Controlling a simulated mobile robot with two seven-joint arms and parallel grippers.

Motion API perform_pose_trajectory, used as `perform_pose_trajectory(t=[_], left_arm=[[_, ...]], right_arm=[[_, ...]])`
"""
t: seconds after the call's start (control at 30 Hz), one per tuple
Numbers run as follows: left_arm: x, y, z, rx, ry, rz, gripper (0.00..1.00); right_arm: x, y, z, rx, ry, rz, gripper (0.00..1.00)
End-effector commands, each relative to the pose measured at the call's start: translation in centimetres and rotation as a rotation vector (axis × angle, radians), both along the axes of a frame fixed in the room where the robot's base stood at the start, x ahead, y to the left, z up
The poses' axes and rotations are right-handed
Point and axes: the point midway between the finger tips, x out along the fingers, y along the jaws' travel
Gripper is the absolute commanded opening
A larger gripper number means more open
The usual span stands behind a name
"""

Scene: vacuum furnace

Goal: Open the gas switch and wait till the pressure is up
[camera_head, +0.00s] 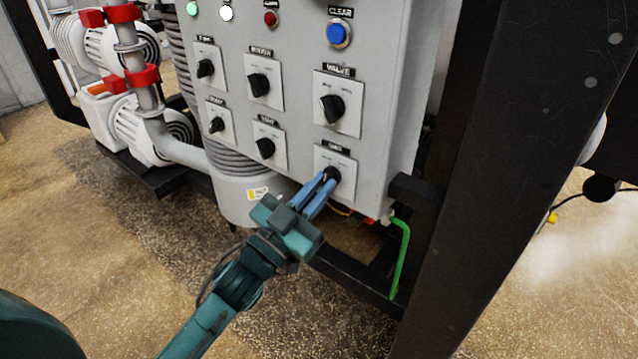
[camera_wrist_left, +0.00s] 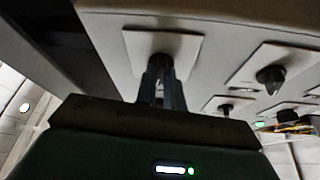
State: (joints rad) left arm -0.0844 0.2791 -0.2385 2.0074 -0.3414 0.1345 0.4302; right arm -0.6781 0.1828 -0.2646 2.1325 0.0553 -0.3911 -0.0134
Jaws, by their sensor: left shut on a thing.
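The gas switch (camera_head: 333,173) is a black rotary knob on a white plate at the lower right of the grey control panel (camera_head: 388,120). The small label above its plate is too blurred to read surely. My left gripper (camera_head: 326,180) reaches up from below, its blue fingers shut on this knob and partly hiding it. In the left wrist view, the fingers (camera_wrist_left: 162,80) meet the knob in front of its white plate (camera_wrist_left: 190,52). The knob's exact angle is hidden by the fingers. My right gripper is not in view. No pressure reading is visible.
Several other black knobs sit close by, including the one marked VALVE (camera_head: 332,108) directly above. A blue CLEAR button (camera_head: 338,33) is higher up. A thick black frame post (camera_head: 500,150) stands right of the panel, and a green hose (camera_head: 402,258) hangs below it.

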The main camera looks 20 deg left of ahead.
Motion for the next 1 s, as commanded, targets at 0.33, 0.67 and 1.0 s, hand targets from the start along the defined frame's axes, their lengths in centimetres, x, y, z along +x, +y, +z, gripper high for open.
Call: perform_pose_trajectory(t=[0.33, 0.67, 1.0], left_arm=[[0.13, 0.28, 0.38, 0.23, -0.085, 0.001, 0.0], [0.17, 0.35, 0.33, 0.324, -0.121, 0.002, 0.0], [0.17, 0.36, 0.31, 0.337, -0.126, 0.003, 0.0]], right_arm=[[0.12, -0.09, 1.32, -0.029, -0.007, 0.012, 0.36], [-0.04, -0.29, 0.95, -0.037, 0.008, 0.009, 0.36], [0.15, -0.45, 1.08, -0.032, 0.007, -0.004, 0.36]])
